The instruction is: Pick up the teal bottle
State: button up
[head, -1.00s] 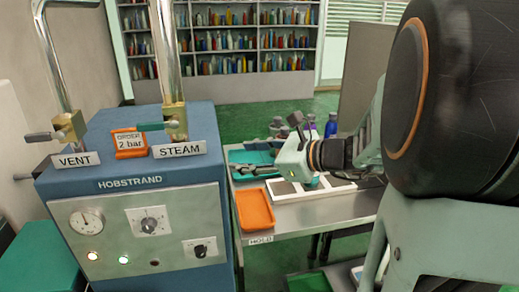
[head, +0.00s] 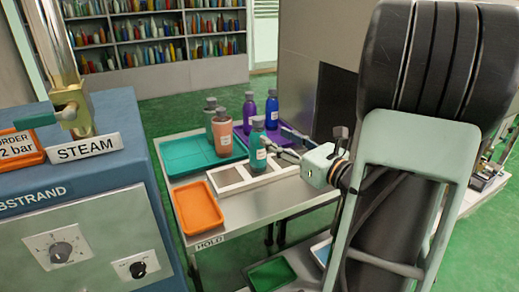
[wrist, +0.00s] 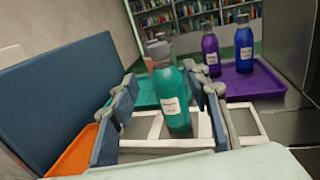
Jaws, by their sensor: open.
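The teal bottle (head: 257,155) stands upright with a grey cap and a white label, at the white divided rack (head: 232,186) on the metal table. In the wrist view the teal bottle (wrist: 172,100) stands between the two blue-padded fingers of my gripper (wrist: 165,108), nearer the right finger, with visible space on its left. Whether the right pad touches it I cannot tell. In the head view my gripper (head: 278,147) reaches in from the right, with its fingers open at the bottle. The bottle's base is partly hidden by the rack's edge.
Purple (head: 249,112) and blue (head: 272,114) bottles stand behind on a purple tray (wrist: 262,86). An empty orange tray (head: 199,208) lies in front. The blue steam machine (head: 85,190) is at left.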

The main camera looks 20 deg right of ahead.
aim_at(262, 127)
jog(key=x, duration=0.3)
jog(key=shift+w+a, duration=0.1)
jog(key=shift+w, duration=0.15)
jog(key=shift+r+x, duration=0.15)
jog(key=shift+x, duration=1.2)
jog(key=shift+r+x, duration=0.15)
jog(key=shift+x, duration=1.25)
jog(key=shift+d, duration=0.25)
jog(key=shift+c, duration=0.6)
grip_shut()
